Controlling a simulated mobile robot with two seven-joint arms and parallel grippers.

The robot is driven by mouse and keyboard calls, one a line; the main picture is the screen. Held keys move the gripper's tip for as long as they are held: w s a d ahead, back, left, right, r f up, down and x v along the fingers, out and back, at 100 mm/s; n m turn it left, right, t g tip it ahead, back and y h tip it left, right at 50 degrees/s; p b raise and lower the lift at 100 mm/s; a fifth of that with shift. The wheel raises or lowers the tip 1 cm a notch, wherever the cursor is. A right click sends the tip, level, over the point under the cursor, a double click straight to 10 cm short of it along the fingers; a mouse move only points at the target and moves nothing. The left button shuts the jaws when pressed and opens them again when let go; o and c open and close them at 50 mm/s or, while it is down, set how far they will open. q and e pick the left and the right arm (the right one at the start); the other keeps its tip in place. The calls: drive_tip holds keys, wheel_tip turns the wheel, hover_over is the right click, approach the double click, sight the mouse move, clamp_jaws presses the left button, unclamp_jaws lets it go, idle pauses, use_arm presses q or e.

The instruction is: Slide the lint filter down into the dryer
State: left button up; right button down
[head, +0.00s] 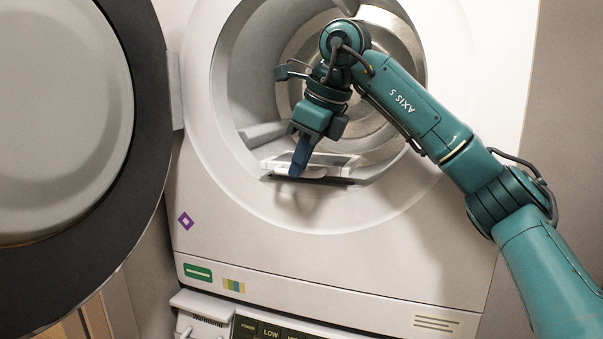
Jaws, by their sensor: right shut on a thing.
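The white lint filter (333,160) is at the lower front lip of the dryer's round opening, lying over a dark slot (335,180). My right gripper (298,171) reaches into the opening from the right and is shut on the filter's near edge, left of its middle. The gripper hides part of the filter. I cannot tell how deep the filter sits in the slot. The dryer (330,250) has its drum open behind the gripper. My left gripper is not in view.
The dryer's round door (150,120) stands open on the left. A lower machine's control panel (270,326) shows at the bottom. The opening's rim surrounds my right arm, with free room in front of the dryer's lower face.

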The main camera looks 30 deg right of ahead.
wheel_tip(320, 180, down, 2)
drive_tip(key=shift+f, duration=0.1)
drive_tip(key=c, duration=1.5)
unclamp_jaws()
drive_tip(key=v, duration=1.2)
